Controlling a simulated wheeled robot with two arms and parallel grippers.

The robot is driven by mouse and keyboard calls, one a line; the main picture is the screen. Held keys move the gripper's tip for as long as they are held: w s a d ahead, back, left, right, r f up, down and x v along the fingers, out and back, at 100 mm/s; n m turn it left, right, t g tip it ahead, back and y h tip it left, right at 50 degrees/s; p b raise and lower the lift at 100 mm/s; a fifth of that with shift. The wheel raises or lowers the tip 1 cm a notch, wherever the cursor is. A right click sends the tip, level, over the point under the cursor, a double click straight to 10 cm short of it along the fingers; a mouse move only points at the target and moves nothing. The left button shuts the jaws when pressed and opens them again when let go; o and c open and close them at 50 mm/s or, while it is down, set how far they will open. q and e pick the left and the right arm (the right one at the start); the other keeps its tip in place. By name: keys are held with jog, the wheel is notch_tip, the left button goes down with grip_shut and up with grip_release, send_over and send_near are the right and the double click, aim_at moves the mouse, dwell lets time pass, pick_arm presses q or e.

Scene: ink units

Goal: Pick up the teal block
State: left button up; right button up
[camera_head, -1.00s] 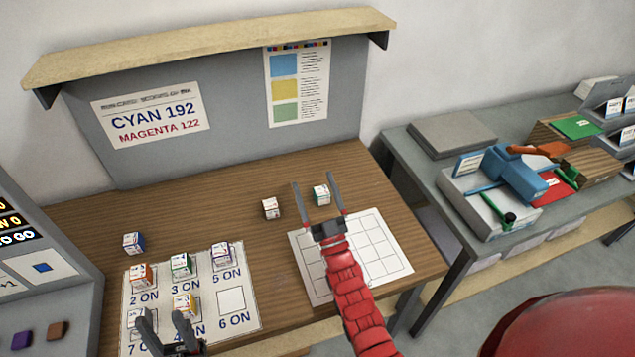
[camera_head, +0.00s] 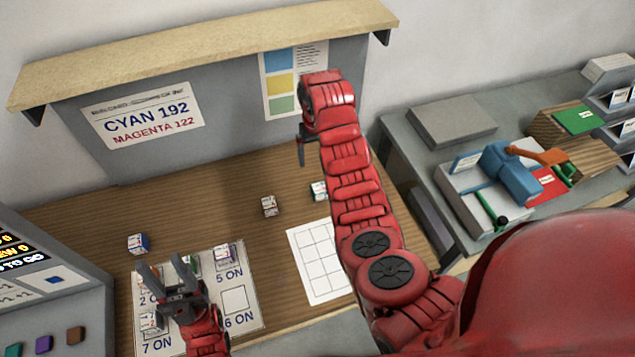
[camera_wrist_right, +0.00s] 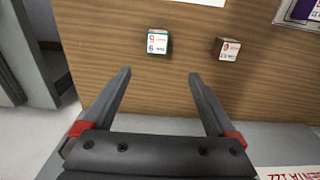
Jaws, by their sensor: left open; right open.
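The teal block (camera_head: 319,191) is a small cube with a white printed label, standing on the wooden desk just beyond the white grid sheet. My right arm partly covers it in the head view. In the right wrist view the teal block (camera_wrist_right: 157,42) is ahead of the fingertips, between their lines and apart from them. My right gripper (camera_wrist_right: 160,76) is open and empty. In the head view my right gripper (camera_head: 302,153) is high near the back panel, mostly hidden by its arm. My left gripper (camera_head: 170,268) is open above the numbered mat.
A brown-sided block (camera_wrist_right: 226,49) stands beside the teal one; it also shows in the head view (camera_head: 269,206). The numbered mat (camera_head: 247,268) holds several blocks, and a blue block (camera_head: 138,243) is behind it. The grid sheet (camera_head: 315,262) looks empty. A back panel (camera_head: 225,135) bounds the desk.

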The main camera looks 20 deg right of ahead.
jog(key=b, duration=0.9)
send_over(320, 188)
jog(key=f, duration=0.7)
jog(key=a+f, duration=0.1)
jog(key=f, duration=0.2)
jog(key=shift+f, duration=0.9)
jog(key=shift+d+f+p, duration=0.15)
jog(key=shift+p, duration=0.35)
jog(key=f, duration=0.1)
jog(key=f+p, duration=0.2)
jog(key=shift+d+f, duration=0.25)
jog(key=shift+d, duration=0.05)
jog(key=shift+f+p, duration=0.4)
jog(key=shift+f, duration=0.35)
jog(key=shift+w, duration=0.1)
jog(key=shift+c, duration=0.3)
